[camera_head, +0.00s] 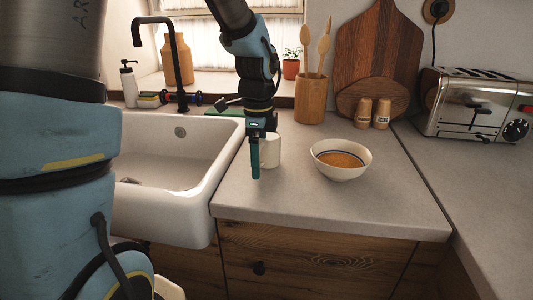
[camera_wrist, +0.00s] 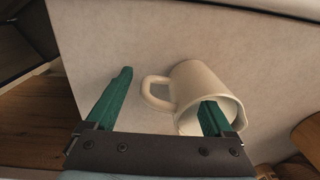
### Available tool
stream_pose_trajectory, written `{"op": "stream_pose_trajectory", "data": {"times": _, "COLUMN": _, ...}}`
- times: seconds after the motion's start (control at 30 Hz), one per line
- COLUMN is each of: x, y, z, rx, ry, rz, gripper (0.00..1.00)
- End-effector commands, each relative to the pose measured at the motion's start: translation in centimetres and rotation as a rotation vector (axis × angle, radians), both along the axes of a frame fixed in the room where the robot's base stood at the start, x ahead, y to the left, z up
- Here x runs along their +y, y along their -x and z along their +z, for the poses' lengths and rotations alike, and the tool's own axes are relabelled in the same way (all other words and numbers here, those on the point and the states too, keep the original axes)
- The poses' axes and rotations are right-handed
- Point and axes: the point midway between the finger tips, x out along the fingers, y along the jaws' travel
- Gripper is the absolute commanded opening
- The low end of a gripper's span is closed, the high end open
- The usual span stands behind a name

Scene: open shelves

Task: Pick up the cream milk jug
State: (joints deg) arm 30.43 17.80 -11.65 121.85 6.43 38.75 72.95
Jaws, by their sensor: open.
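The cream milk jug (camera_head: 272,150) stands on the grey counter just right of the sink. My gripper (camera_head: 255,176) points down at the jug's left side and partly covers it. In the wrist view the jug (camera_wrist: 196,82) lies at the centre right, with its handle toward the left. My open gripper (camera_wrist: 166,86) has its two green fingers apart, with the handle in the gap between them in the picture. The right finger overlaps the jug's open mouth; I cannot tell whether it is inside or only in front. The left finger is clear of the jug.
A white bowl (camera_head: 340,172) with a brown inside stands right of the jug. The white sink (camera_head: 200,190) is at the left. Behind are a wooden utensil holder (camera_head: 310,98), two small shakers (camera_head: 372,113) and a toaster (camera_head: 475,104). The counter front is clear.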

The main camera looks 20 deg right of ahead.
Motion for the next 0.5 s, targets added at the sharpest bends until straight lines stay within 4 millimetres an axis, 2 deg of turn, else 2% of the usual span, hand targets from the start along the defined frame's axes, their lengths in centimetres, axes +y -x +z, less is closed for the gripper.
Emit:
{"op": "stream_pose_trajectory", "data": {"times": 0.07, "x": 0.00, "y": -0.01, "z": 0.02, "rx": 0.000, "ry": 0.000, "rz": 0.000, "gripper": 0.82}}
{"op": "stream_pose_trajectory", "data": {"times": 0.5, "x": 0.00, "y": -0.02, "z": 0.04, "rx": 0.000, "ry": 0.000, "rz": 0.000, "gripper": 0.32}}
